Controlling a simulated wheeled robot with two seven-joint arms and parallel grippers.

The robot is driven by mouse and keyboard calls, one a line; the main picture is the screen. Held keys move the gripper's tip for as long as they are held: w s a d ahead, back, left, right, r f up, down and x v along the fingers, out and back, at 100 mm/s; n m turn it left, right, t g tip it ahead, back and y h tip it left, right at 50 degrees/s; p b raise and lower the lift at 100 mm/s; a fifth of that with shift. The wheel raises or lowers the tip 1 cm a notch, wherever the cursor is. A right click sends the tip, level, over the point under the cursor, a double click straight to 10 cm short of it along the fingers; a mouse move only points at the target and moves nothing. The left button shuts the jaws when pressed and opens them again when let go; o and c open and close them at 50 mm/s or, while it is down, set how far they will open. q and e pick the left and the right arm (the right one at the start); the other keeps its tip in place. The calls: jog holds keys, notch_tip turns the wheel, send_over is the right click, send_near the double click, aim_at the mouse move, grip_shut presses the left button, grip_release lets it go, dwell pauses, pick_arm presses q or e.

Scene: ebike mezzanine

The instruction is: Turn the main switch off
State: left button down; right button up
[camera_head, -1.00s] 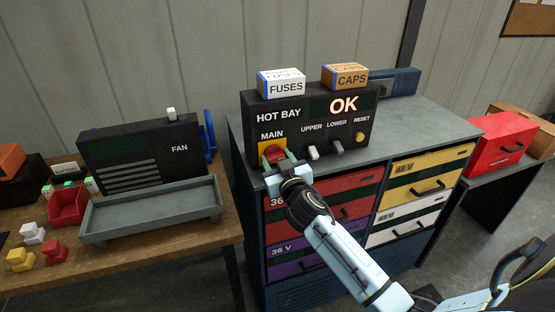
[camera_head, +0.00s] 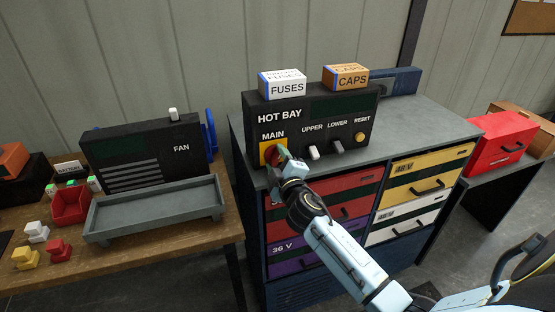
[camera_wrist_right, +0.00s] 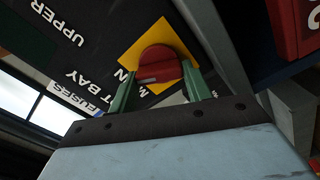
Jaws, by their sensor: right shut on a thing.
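The main switch is a red rotary knob (camera_head: 276,154) on a yellow plate (camera_head: 264,147), under the word MAIN on the black Hot Bay panel (camera_head: 290,119). The panel's display (camera_head: 337,107) is dark. My right gripper (camera_head: 284,156) is shut on the knob and partly hides it in the head view. In the right wrist view the knob (camera_wrist_right: 158,61) lies between the two green fingers, with the yellow plate (camera_wrist_right: 132,55) behind it. My left gripper is not in view.
UPPER (camera_head: 314,152) and LOWER (camera_head: 337,146) switches and a yellow RESET button (camera_head: 359,137) sit right of the knob. FUSES (camera_head: 284,86) and CAPS (camera_head: 346,79) boxes stand on top. A fan unit (camera_head: 145,152) and grey tray (camera_head: 155,211) are on the left bench.

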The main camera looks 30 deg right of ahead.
jog(key=n, duration=0.5)
jog(key=shift+f+p, duration=0.1)
jog(key=shift+p, duration=0.25)
jog(key=shift+n, duration=0.4)
jog(key=o, duration=1)
jog(key=shift+b+v, duration=0.6)
jog(key=shift+v, duration=6.15)
jog(key=shift+f, duration=0.1)
